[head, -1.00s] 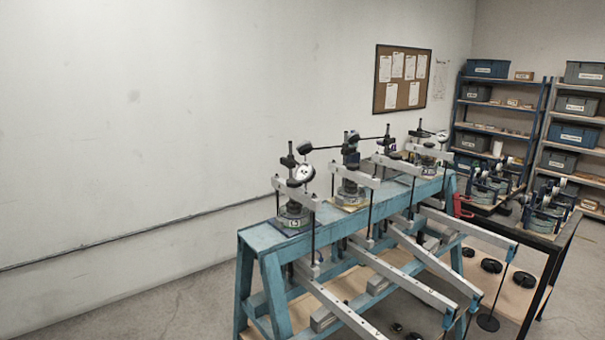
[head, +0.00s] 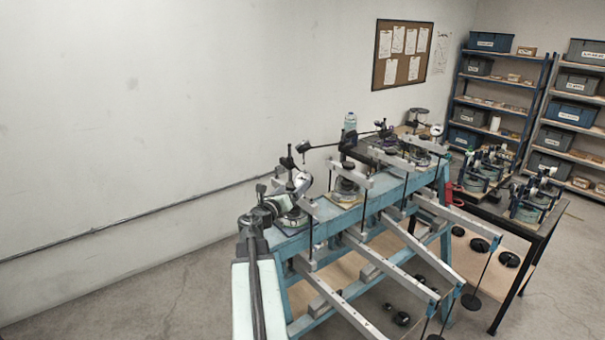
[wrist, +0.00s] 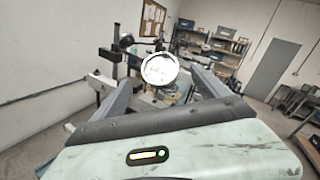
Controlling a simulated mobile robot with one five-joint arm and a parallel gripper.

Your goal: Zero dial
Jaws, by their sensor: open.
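A round white-faced dial (wrist: 159,68) stands near the middle of the wrist view, on the nearest lever frame. My gripper (wrist: 163,80) is open and empty, with one grey finger on either side of the dial as seen from the wrist. I cannot tell whether either finger touches it. In the head view the dial (head: 302,182) sits at the near end of the blue bench, and my gripper (head: 284,203) reaches toward it from the left. The dial's needle is too small to read. My gripper partly hides the nearest frame's post and base.
The blue bench (head: 375,209) bears several lever frames in a row, with long grey beams (head: 395,272) jutting toward the right front. A dark table (head: 497,208) with more devices stands behind at right. Open floor and a bare wall lie left.

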